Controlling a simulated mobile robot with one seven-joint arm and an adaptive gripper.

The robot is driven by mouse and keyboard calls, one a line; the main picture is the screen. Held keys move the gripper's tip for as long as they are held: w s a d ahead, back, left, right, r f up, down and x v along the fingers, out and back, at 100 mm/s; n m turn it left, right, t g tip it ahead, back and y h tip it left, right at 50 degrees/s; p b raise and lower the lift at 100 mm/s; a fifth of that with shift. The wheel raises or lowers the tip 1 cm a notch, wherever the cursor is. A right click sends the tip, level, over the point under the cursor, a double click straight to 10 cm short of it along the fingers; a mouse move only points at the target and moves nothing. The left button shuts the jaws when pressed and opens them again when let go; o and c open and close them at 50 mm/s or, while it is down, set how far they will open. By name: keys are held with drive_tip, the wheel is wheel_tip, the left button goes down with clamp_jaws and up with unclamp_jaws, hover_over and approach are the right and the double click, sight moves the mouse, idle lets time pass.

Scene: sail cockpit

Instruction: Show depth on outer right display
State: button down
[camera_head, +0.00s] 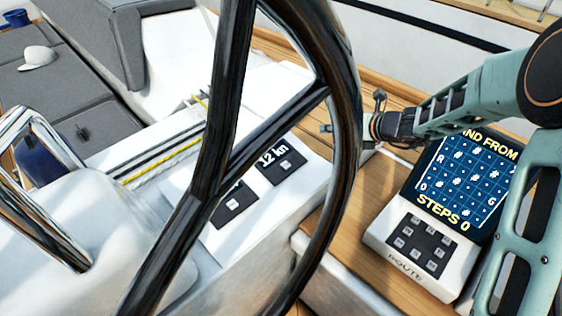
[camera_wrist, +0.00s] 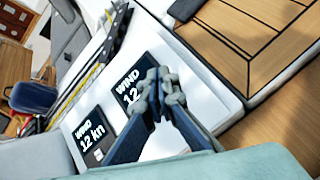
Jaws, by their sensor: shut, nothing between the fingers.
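Two dark displays sit side by side on the white console. The right display (camera_head: 281,160) shows "12 kn" with a small square button (camera_head: 286,165) below the text. It also shows in the wrist view (camera_wrist: 124,84), reading "WIND 12", partly hidden by my gripper. The left display (camera_head: 233,204) is partly covered by the steering wheel; in the wrist view (camera_wrist: 91,133) it reads "WIND 12 kn". My gripper (camera_head: 328,129) is shut and empty, to the right of the right display beyond the wheel rim. In the wrist view its fingertips (camera_wrist: 158,84) overlap that display; contact cannot be told.
The dark steering wheel (camera_head: 345,100) crosses in front of the console. A route panel (camera_head: 418,245) with a keypad and grid screen (camera_head: 465,180) stands at right on the wooden surface. A white cap (camera_head: 38,57) lies on the grey seat at far left.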

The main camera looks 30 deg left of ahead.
drive_tip(key=m+g+y, duration=0.1)
drive_tip(key=g, duration=0.1)
hover_over(286, 165)
drive_tip(key=d, duration=0.4)
drive_tip(key=f, duration=0.2)
drive_tip(key=shift+s+a+r, duration=0.15)
drive_tip(key=shift+s+r, duration=0.05)
drive_tip(key=shift+s, duration=0.15)
drive_tip(key=shift+f, duration=0.15)
drive_tip(key=f+b, duration=0.2)
drive_tip(key=a+f+b, duration=0.1)
drive_tip(key=f+b, duration=0.1)
drive_tip(key=f, duration=0.1)
drive_tip(key=a+f+b, duration=0.1)
drive_tip(key=f+b, duration=0.2)
drive_tip(key=shift+w+f, duration=0.15)
drive_tip(key=shift+w, duration=0.15)
drive_tip(key=shift+f, duration=0.1)
drive_tip(key=shift+a+f, duration=0.15)
drive_tip(key=shift+f, duration=0.15)
drive_tip(key=shift+a+f+b, duration=0.1)
drive_tip(key=shift+f+b, duration=0.35)
drive_tip(key=shift+b, duration=0.15)
idle(0.7)
drive_tip(key=shift+r, duration=0.1)
drive_tip(key=shift+d+r+p, duration=0.2)
drive_tip(key=shift+r+p, duration=0.55)
drive_tip(key=shift+p, duration=0.05)
